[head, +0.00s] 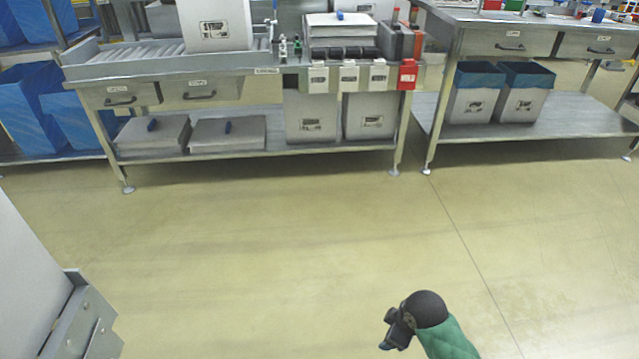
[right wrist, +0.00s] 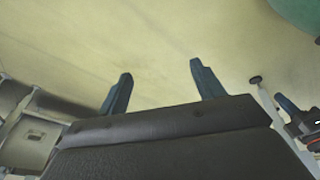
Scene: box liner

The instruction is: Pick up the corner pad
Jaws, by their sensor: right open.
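I cannot make out a corner pad for certain in either view. A row of small black blocks (head: 340,54) sits on the workbench (head: 230,66) in the head view, above white labelled bins; they are too small to identify. My right gripper (right wrist: 161,82) is open in the right wrist view, with two dark fingers apart and only floor seen between them. In the head view my right arm, green with a dark end, is low over the floor, well short of the bench.
White boxes (head: 318,118) and grey lidded boxes (head: 228,133) stand on the bench's lower shelf. A red holder (head: 407,74) hangs at its right end. A second bench (head: 500,38) stands to the right. The floor (head: 270,240) in front is clear. A pale panel (head: 25,275) blocks the lower left.

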